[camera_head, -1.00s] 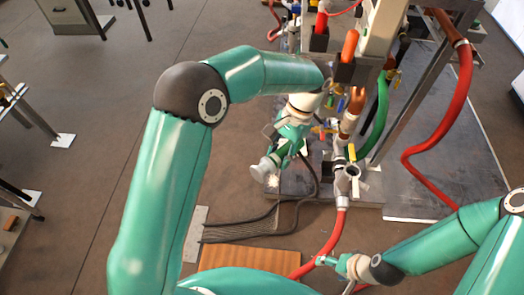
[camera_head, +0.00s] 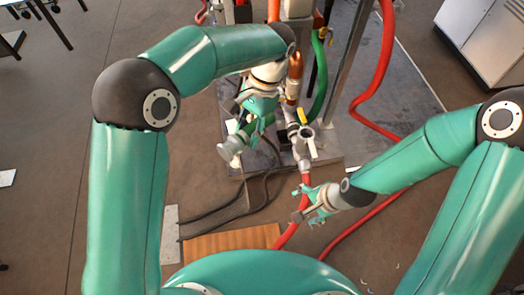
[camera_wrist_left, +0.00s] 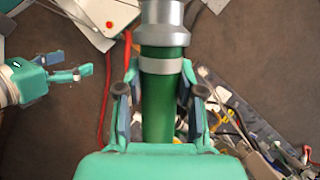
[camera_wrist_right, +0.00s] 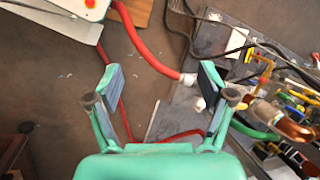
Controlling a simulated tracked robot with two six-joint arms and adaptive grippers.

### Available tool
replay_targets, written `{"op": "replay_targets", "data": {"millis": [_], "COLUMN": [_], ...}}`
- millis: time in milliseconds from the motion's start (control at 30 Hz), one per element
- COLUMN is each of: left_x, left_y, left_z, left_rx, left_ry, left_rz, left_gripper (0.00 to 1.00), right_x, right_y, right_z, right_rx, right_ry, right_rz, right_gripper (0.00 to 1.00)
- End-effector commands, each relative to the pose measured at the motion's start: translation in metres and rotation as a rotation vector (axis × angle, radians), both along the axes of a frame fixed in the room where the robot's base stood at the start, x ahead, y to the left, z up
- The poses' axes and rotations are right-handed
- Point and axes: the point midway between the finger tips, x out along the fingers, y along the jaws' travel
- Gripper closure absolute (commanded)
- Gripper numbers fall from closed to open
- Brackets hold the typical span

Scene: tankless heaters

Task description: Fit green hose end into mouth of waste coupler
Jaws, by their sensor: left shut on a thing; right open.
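My left gripper (camera_head: 246,128) is shut around a green hose (camera_wrist_left: 165,105), one finger on each side. The hose carries a grey metal fitting (camera_wrist_left: 160,22), which also shows at its lower left end in the head view (camera_head: 231,148). A grey round fitting with an open mouth (camera_head: 305,134), likely the waste coupler, stands above a red hose to the right of the held end, apart from it. My right gripper (camera_head: 297,204) is open and empty, below that fitting; it also shows in the left wrist view (camera_wrist_left: 85,72).
A red hose (camera_head: 292,235) runs down from the fitting past my right gripper. Another green hose (camera_head: 320,80), copper pipe (camera_head: 294,80) and metal frame post (camera_head: 343,62) crowd the back. Black cables (camera_head: 222,212) and a wooden board (camera_head: 232,243) lie at lower left.

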Motion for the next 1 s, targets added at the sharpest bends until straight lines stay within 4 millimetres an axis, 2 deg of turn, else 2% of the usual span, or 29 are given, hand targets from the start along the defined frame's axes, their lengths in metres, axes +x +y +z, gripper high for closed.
{"op": "replay_targets", "data": {"millis": [33,200,300,400,500,600,700,1000], "left_x": [0.0,0.0,0.0,0.0,0.0,0.0,0.0,0.0], "left_y": [0.0,0.0,0.0,0.0,0.0,0.0,0.0,0.0], "left_z": [0.0,0.0,0.0,0.0,0.0,0.0,0.0,0.0], "left_rx": [0.0,0.0,0.0,0.0,0.0,0.0,-0.001,-0.001], "left_ry": [0.0,-0.001,-0.001,-0.001,-0.001,-0.001,-0.001,-0.001], "left_rz": [0.0,0.001,0.001,0.001,0.001,0.001,0.0,0.0], "left_gripper": [1.0,1.0,1.0,1.0,1.0,1.0,1.0,1.0], "right_x": [0.012,0.033,0.035,0.032,0.026,0.02,0.017,0.029], "right_y": [0.01,0.048,0.071,0.091,0.106,0.116,0.123,0.141], "right_z": [0.026,0.108,0.156,0.196,0.225,0.241,0.245,0.225], "right_rx": [0.013,0.087,0.136,0.18,0.215,0.237,0.245,0.242], "right_ry": [-0.049,-0.201,-0.309,-0.408,-0.48,-0.519,-0.53,-0.525], "right_rz": [-0.022,-0.049,-0.006,0.048,0.095,0.129,0.149,0.157], "right_gripper": [0.19,0.19,0.19,0.19,0.19,0.19,0.19,0.19]}}
